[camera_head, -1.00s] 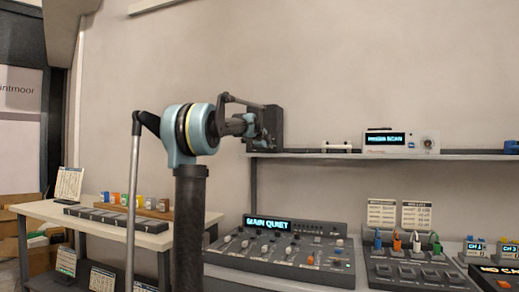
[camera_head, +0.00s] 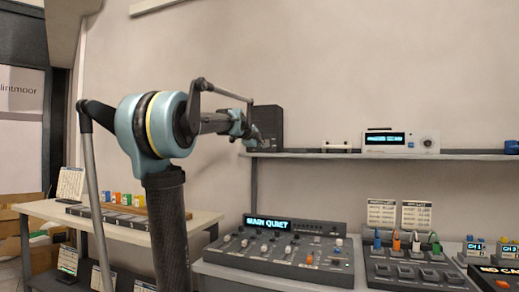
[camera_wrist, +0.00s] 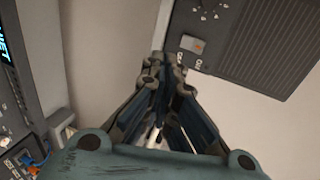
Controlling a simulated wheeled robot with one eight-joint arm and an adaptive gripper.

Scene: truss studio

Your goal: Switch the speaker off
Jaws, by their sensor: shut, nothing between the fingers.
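The speaker (camera_head: 268,122) is a dark upright box at the left end of the wall shelf in the head view. In the wrist view its grey panel and dark grille (camera_wrist: 260,45) fill the upper right. A small light switch (camera_wrist: 192,44) sits near the panel's edge, with small labels beside it that I cannot read surely. My gripper (camera_wrist: 166,66) is shut and empty, its fingertips close to that edge, just below and left of the switch in the picture. I cannot tell whether they touch. In the head view my gripper (camera_head: 250,136) is at the speaker's lower left.
The shelf (camera_head: 340,155) also holds a white lit device (camera_head: 400,142) and a small white bar-like item (camera_head: 336,148). Below stands a mixer (camera_head: 280,254) reading "MAIN QUIET", with a pedal-like unit (camera_head: 420,272) to its right. A side table (camera_head: 180,233) stands left.

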